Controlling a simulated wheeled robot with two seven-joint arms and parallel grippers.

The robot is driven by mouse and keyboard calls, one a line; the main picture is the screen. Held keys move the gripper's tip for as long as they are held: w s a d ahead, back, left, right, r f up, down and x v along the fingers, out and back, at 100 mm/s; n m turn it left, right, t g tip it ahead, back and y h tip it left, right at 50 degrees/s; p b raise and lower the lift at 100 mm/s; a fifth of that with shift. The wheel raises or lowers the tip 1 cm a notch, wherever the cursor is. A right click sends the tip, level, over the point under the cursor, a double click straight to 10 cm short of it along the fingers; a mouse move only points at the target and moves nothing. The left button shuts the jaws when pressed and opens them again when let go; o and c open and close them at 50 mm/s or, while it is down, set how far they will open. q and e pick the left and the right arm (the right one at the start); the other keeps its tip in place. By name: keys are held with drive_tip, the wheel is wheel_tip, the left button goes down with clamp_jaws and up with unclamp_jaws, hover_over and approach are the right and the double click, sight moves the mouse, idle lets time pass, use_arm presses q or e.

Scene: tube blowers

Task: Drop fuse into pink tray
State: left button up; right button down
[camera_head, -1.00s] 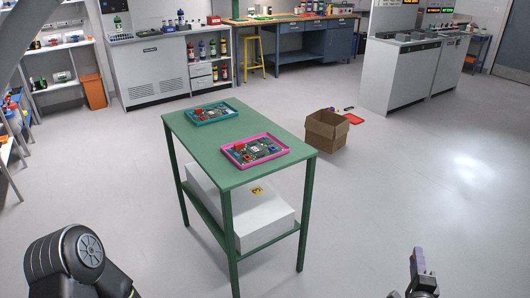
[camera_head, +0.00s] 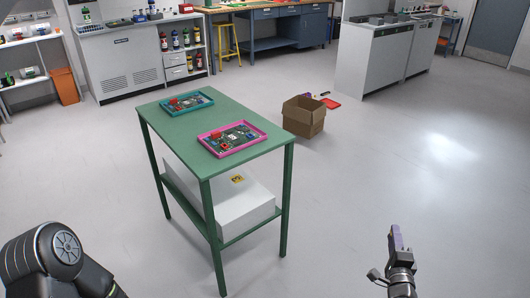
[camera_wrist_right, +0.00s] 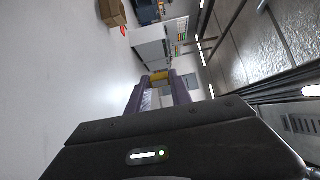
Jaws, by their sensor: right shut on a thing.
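The pink tray (camera_head: 260,131) lies on the near right part of the green table (camera_head: 178,135), with a circuit board and a red part in it. My right gripper (camera_head: 396,238) is at the lower right of the head view, well apart from the table and to its right. In the right wrist view its purple fingers (camera_wrist_right: 159,92) are shut on a small yellow piece, which I take to be the fuse (camera_wrist_right: 159,76). The fuse is not clear in the head view. My left gripper is not in view; only part of my left arm shows.
A teal tray (camera_head: 175,107) with another board lies on the table's far left part. A white box (camera_head: 235,207) sits on the lower shelf. An open cardboard box (camera_head: 303,117) stands on the floor behind the table. The floor right of the table is clear.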

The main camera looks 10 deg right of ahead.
drive_tip(key=w+a+r+n+y, duration=0.1)
drive_tip(key=a+r+y, duration=0.1)
drive_tip(key=a, duration=0.6)
drive_tip(key=w+a+r+n+y, duration=0.1)
drive_tip(key=w+a+r+y, duration=0.1)
drive_tip(key=a+r, duration=0.3)
drive_tip(key=w+a+r+n+t+y, duration=0.1)
drive_tip(key=a+r, duration=0.3)
drive_tip(key=a, duration=0.9)
drive_tip(key=shift+w+n+y, duration=0.4)
drive_tip(key=shift+w, duration=0.25)
